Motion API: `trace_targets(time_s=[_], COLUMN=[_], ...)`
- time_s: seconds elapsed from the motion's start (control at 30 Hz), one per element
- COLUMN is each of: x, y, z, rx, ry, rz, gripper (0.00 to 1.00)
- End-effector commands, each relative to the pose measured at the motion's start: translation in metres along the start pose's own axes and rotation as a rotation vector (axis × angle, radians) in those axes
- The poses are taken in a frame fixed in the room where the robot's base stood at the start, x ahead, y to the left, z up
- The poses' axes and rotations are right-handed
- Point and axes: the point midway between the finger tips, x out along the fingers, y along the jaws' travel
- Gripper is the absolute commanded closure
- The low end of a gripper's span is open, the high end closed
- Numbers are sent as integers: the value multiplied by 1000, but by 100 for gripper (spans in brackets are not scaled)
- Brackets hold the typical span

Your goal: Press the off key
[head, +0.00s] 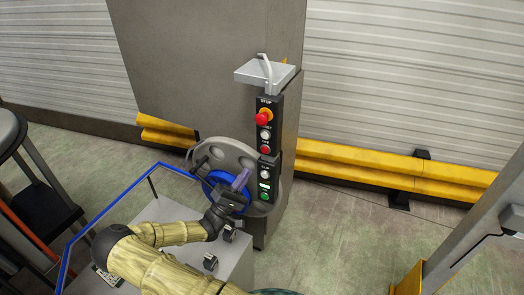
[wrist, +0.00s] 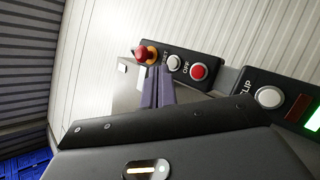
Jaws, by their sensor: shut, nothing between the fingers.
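The off key is a round red button (wrist: 199,72) marked OFF on a black upright panel in the wrist view. In the head view it is the lower red button (head: 265,150), below a white one. My gripper (head: 241,179) is shut and empty, left of the panel and a little lower than the off key in the head view. In the wrist view its purple-grey fingers (wrist: 158,88) point toward the panel, left of the off key. I see no contact with the key, though the gap is hard to judge.
A red stop knob (head: 263,117) on a yellow collar and a white reset button (wrist: 175,62) sit beside the off key. A clip button (wrist: 269,97) and green-lit display (head: 264,186) sit on the lower panel. A grey wheel (head: 207,155) stands behind my gripper.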

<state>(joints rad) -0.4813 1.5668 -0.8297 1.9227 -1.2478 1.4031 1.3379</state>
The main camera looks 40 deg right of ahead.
Motion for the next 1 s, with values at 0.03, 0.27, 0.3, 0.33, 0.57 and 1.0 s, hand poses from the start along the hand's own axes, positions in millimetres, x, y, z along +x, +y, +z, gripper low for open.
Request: trace_targets(time_s=[0.03, 0.27, 0.3, 0.33, 0.57, 1.0], x=[0, 6, 9, 11, 28, 60], y=[0, -6, -8, -9, -23, -46], z=[0, -5, -6, -8, -23, -43], rx=[0, -1, -1, 0, 2, -3], ry=[0, -2, -3, -3, -1, -3], rz=[-1, -2, -2, -3, -3, -3], gripper=[100, 100, 100, 100, 100, 100])
